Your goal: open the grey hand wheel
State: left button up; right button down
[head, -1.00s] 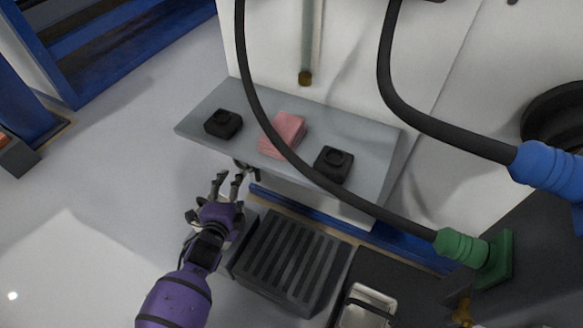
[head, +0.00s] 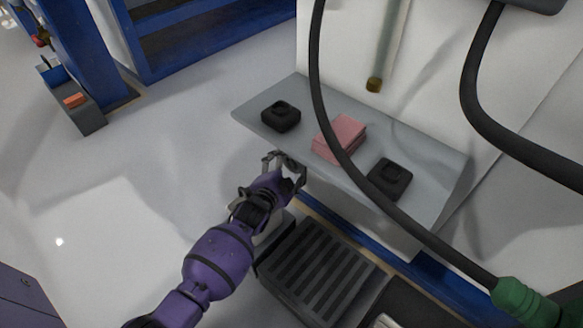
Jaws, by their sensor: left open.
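My left gripper (head: 285,168), on the purple arm, is open at the front edge of the grey shelf (head: 262,122). Its fingers are spread just below that edge. A small grey part under the shelf edge lies at the fingers and is mostly hidden by them. I cannot tell for sure that it is the grey hand wheel, or whether the fingers touch it. No other grey hand wheel can be made out. My right gripper is not in view.
On the shelf are two black blocks (head: 281,116) (head: 390,179) and a pink stack (head: 339,139). A black hose (head: 319,90) hangs across the shelf. A slatted dark box (head: 322,271) stands below the gripper.

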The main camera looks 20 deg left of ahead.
pick_arm(q)
jog(key=c, duration=1.1)
